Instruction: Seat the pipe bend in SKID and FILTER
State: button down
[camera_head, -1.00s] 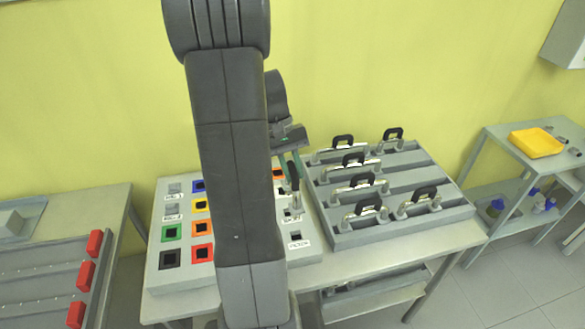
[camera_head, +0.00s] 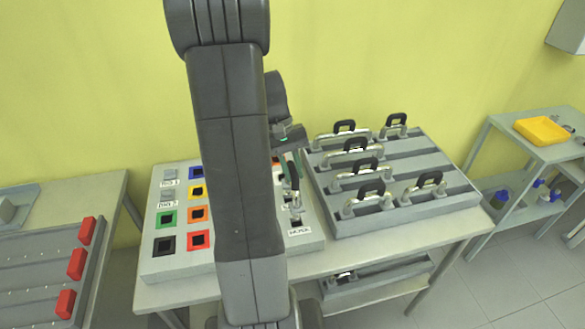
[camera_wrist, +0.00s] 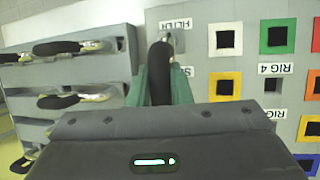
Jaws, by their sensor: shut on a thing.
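My gripper (camera_head: 291,160) is shut on the black handle of a pipe bend (camera_head: 294,187) at the right side of the grey socket panel (camera_head: 170,268). In the wrist view, the green fingers (camera_wrist: 160,82) close around the black handle (camera_wrist: 160,65). The FILTER label (camera_head: 299,232) is just below the bend in the head view and upside down at the top of the wrist view (camera_wrist: 175,23). The SKID label (camera_wrist: 188,71) is partly hidden beside the fingers. The bend's ends are over or at the sockets there; I cannot tell whether they are inside.
A grey rack (camera_head: 410,218) right of the panel holds several pipe bends with black handles. Coloured sockets, such as a green one (camera_head: 166,218), fill the panel's left. A side table carries a yellow tray (camera_head: 544,131). Red blocks (camera_head: 76,264) lie at left.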

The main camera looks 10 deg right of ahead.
jog(key=shift+f+b, duration=1.6)
jog(key=shift+f, duration=1.35)
jog(key=c, duration=1.2)
grip_release()
jog(key=shift+c, duration=0.2)
jog(key=shift+r+p, duration=3.65)
jog(key=shift+r, duration=0.9)
jog(key=shift+s, duration=0.1)
